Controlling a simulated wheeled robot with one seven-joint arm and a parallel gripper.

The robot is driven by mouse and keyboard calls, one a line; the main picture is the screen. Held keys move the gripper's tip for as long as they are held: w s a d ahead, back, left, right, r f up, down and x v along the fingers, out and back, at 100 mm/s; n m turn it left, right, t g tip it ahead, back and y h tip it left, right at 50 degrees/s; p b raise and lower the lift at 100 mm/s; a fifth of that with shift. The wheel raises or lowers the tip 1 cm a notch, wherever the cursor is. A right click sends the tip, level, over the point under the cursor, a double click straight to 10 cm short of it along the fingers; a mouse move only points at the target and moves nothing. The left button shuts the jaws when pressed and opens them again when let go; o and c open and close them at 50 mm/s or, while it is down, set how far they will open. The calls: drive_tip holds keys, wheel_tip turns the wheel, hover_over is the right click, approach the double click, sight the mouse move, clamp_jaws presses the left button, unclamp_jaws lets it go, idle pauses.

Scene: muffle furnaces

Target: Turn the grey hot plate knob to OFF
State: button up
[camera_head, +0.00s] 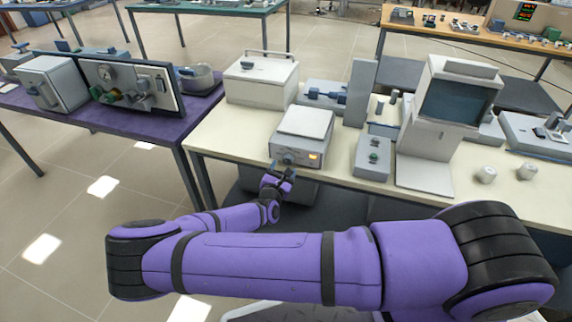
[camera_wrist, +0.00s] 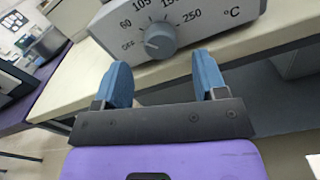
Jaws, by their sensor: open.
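The hot plate (camera_head: 303,137) is a white and grey box with a pale top, standing at the front edge of the cream table. Its grey knob (camera_wrist: 160,41) is on the front panel in the wrist view, with OFF at its left and 60, 105, 150 and 250 °C around it. I cannot tell for sure where the knob points. My gripper (camera_wrist: 166,82) is open, its two blue fingers apart below the knob and not touching it. In the head view my gripper (camera_head: 279,176) is just in front of the panel and hides part of it. An orange display (camera_head: 314,156) glows there.
A grey box with a green button (camera_head: 373,157) stands to the right, beside a large monitor-like device (camera_head: 446,110). A white lidded box (camera_head: 262,80) is behind left. A purple table (camera_head: 150,128) holds other equipment at left. The floor before the table is open.

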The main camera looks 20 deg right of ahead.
sight(287, 162)
drive_tip(key=shift+x, duration=1.8)
drive_tip(key=c, duration=0.9)
drive_tip(key=n, duration=0.3)
drive_tip(key=shift+n, duration=2.4)
